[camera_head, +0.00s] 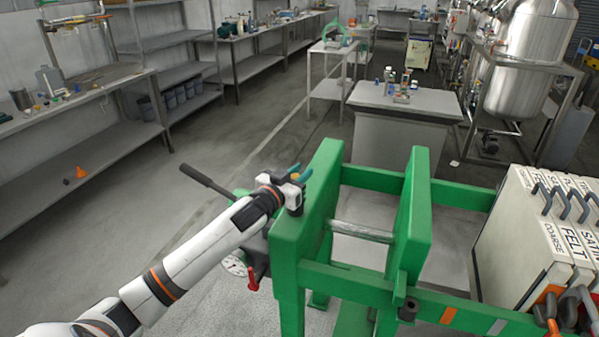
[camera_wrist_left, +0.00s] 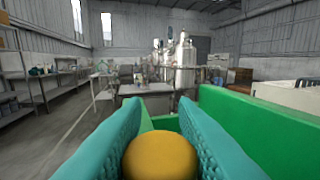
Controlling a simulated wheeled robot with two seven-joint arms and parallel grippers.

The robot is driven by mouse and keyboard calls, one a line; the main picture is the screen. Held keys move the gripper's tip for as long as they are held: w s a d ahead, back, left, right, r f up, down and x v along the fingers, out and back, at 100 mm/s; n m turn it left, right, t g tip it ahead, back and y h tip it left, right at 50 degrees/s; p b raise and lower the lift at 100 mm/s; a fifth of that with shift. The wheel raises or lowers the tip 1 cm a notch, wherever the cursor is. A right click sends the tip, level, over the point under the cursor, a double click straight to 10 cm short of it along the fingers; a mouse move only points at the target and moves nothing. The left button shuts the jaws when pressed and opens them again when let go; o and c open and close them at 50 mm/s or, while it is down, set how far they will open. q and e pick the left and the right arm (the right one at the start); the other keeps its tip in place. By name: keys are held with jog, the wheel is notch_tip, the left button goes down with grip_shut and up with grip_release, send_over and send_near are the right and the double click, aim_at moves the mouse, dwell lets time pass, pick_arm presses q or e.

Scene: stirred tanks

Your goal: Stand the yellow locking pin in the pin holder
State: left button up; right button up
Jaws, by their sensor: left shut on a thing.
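My left gripper (camera_head: 300,174) is beside the top of the green frame's left upright plate. Its teal fingers are shut on the yellow locking pin (camera_wrist_left: 160,156), whose round yellow end shows between the fingers in the left wrist view. The pin's lower part is hidden there. In the head view the pin is mostly hidden by the gripper. A short black cylinder with an opening (camera_head: 408,308) sits on the frame's front rail; it may be the pin holder, but I cannot tell for sure. My right gripper is not in view.
The green frame (camera_head: 312,230) has two upright plates with a metal bar (camera_head: 362,231) between them. Labelled filter plates (camera_head: 530,240) stand at the right. A black lever (camera_head: 205,182) reaches left beside my gripper.

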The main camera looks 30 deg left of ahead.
pick_arm(q)
jog(key=shift+f, duration=0.25)
jog(key=o, duration=1.1)
jog(key=shift+c, duration=0.2)
jog(key=s+b, duration=0.2)
jog(key=s, duration=1)
jog(key=shift+a, duration=0.15)
jog(key=shift+f, duration=0.1)
